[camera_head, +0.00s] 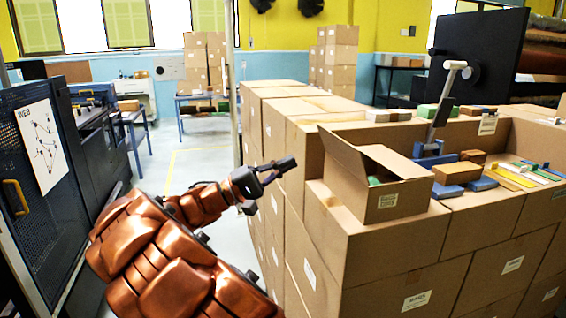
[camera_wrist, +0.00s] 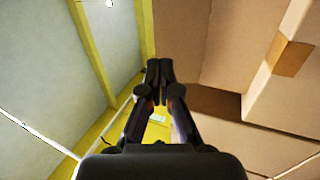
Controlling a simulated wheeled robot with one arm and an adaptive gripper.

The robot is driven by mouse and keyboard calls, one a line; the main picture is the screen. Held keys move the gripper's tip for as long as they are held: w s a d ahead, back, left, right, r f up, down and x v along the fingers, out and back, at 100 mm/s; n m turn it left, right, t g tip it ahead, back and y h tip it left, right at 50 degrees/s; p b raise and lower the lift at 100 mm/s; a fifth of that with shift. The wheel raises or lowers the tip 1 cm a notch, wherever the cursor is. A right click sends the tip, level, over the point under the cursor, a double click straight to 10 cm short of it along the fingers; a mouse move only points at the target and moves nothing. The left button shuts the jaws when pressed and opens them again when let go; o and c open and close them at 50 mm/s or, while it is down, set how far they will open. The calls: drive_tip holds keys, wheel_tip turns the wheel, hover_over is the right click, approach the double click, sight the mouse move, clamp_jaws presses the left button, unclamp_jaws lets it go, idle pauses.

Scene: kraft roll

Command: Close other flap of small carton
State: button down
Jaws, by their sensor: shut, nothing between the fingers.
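The small carton (camera_head: 398,202) is a brown box with a white label, standing on the stacked large boxes right of centre in the head view. Its left flap (camera_head: 343,158) stands up, leaning outward. Another flap (camera_head: 398,160) on the far right side lies nearly level. Between them the top is partly open, and something green (camera_head: 374,181) shows inside. My gripper (camera_head: 290,162) is to the left of the carton, apart from it, with its fingers together and empty. The wrist view shows the closed fingertips (camera_wrist: 158,68) too, beside brown cardboard surfaces.
Large stacked boxes (camera_head: 400,250) fill the right side. Small coloured blocks (camera_head: 458,172) and a blue stand with a grey post (camera_head: 440,110) are right of the carton. A dark machine (camera_head: 30,190) stands at left. Grey floor is free between.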

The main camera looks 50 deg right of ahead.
sight(336, 139)
drive_tip(key=p+x, duration=0.3)
drive_tip(key=x, duration=0.6)
drive_tip(key=shift+a+r, duration=0.1)
drive_tip(key=shift+p+x, duration=0.35)
drive_tip(key=shift+x, duration=0.45)
drive_tip(key=shift+t, duration=0.3)
